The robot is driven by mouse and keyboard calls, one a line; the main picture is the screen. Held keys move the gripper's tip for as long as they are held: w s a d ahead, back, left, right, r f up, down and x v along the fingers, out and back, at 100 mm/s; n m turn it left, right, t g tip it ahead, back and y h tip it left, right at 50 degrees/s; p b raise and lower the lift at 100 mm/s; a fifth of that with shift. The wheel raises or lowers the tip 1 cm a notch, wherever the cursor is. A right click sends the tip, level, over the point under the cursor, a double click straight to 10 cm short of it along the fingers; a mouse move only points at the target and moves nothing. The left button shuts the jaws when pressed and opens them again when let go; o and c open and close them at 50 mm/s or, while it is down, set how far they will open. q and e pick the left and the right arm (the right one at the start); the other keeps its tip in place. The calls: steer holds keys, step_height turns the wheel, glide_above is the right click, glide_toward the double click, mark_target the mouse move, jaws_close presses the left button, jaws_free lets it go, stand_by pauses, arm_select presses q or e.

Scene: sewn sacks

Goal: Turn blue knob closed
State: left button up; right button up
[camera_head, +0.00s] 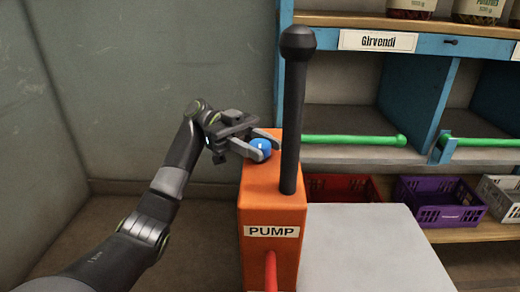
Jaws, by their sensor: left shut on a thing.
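The blue knob (261,149) sits on top of the orange pump box (272,213), near its back left. The knob is round with a small white mark. My left gripper (262,151) reaches in from the left and is shut on the knob, one finger on each side of it. Part of the knob is hidden by the fingers. My right gripper does not show.
A tall black lever (293,115) stands upright on the pump, just right of the knob. A red spout (270,271) is on its front. A light grey block (372,245) is at right. Shelves with green bars (352,140) and crates (440,203) stand behind.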

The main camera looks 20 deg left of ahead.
arm_select(q)
steer(key=shift+m+g+y, duration=0.3)
steer(key=shift+m+g, duration=0.1)
steer(key=shift+g, duration=0.2)
steer(key=o, duration=1)
